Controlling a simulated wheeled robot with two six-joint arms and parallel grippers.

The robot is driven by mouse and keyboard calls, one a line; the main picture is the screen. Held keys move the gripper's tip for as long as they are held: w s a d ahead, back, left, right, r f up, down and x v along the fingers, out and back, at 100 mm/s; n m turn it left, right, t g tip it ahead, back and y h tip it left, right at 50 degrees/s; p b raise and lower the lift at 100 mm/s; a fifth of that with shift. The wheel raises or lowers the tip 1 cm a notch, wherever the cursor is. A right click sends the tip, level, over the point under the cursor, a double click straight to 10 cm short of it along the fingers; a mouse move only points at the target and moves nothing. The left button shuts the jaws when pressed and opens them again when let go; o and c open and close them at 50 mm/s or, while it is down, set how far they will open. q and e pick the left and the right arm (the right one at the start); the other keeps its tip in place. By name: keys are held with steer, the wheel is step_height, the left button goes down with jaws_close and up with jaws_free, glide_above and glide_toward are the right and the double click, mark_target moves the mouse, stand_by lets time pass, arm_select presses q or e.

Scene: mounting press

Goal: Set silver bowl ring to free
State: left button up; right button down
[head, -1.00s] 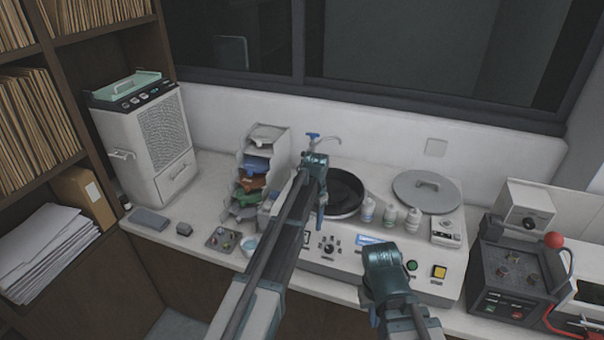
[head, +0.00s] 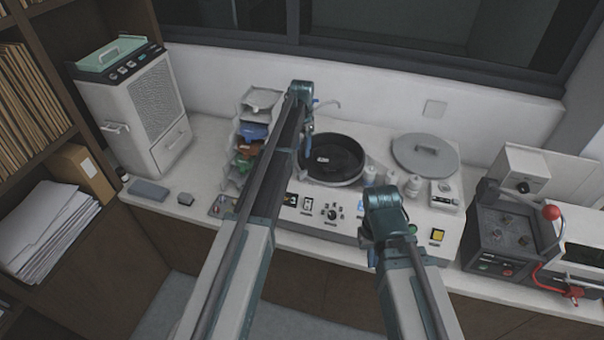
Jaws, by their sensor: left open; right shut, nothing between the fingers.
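The silver bowl ring (head: 343,184) is the thin pale rim around the round black bowl (head: 335,165) in the white machine (head: 305,220). Its left part is partly hidden by my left arm. My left gripper (head: 307,152) is open, pointing down at the bowl's back left edge. I cannot tell if it touches the ring. My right gripper (head: 370,250) is shut and empty in front of the machine's front panel, right of the bowl. Its fingertips are hard to see.
Stacked trays (head: 252,140) stand left. A dark press with a red ball lever (head: 551,213) is at the far right.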

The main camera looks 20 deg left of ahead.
mark_target(302, 172)
arm_select(q)
step_height(302, 172, down, 12)
steer(key=b, duration=1.1)
steer(key=shift+f, duration=0.1)
jaws_close()
stand_by(0.8)
